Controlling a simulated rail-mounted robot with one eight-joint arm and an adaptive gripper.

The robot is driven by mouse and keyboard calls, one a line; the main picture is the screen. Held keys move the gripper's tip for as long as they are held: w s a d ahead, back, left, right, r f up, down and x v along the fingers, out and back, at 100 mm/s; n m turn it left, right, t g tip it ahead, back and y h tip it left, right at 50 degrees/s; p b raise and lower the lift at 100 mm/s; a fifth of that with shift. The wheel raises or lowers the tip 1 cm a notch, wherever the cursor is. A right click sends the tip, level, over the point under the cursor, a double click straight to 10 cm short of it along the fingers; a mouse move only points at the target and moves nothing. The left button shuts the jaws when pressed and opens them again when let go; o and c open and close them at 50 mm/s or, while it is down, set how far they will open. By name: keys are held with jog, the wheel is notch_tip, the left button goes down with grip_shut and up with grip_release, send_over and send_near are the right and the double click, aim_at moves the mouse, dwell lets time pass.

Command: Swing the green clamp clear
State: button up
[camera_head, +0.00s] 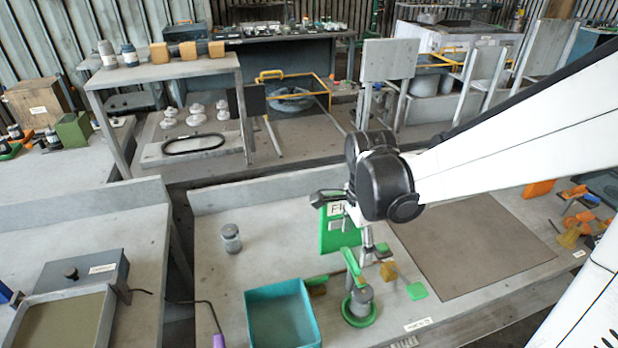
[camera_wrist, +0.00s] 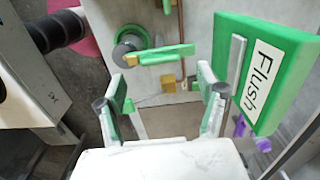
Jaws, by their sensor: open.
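The green clamp looks to be the green bar (camera_head: 351,262) that stands tilted by a grey cylinder (camera_head: 359,299) in a green ring on the bench. In the wrist view the green bar (camera_wrist: 163,55) lies across the picture just beyond my fingertips, with a yellowish block at its left end. My gripper (camera_head: 367,250) is above the bench, close to the bar in the head view. In the wrist view my gripper (camera_wrist: 163,90) is open, its two fingers wide apart with nothing between them. I cannot tell whether a finger touches the bar.
A green panel labelled "Flush" (camera_wrist: 266,72) stands close to my right finger in the wrist view. A teal bin (camera_head: 282,314) is left of the cylinder. A grey jar (camera_head: 230,238) stands farther back. A flat brown mat (camera_head: 475,245) at the right is clear.

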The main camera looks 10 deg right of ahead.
aim_at(354, 258)
jog(key=shift+f, duration=3.2)
jog(key=c, duration=1.2)
jog(key=shift+o, duration=0.2)
jog(key=shift+b, duration=0.3)
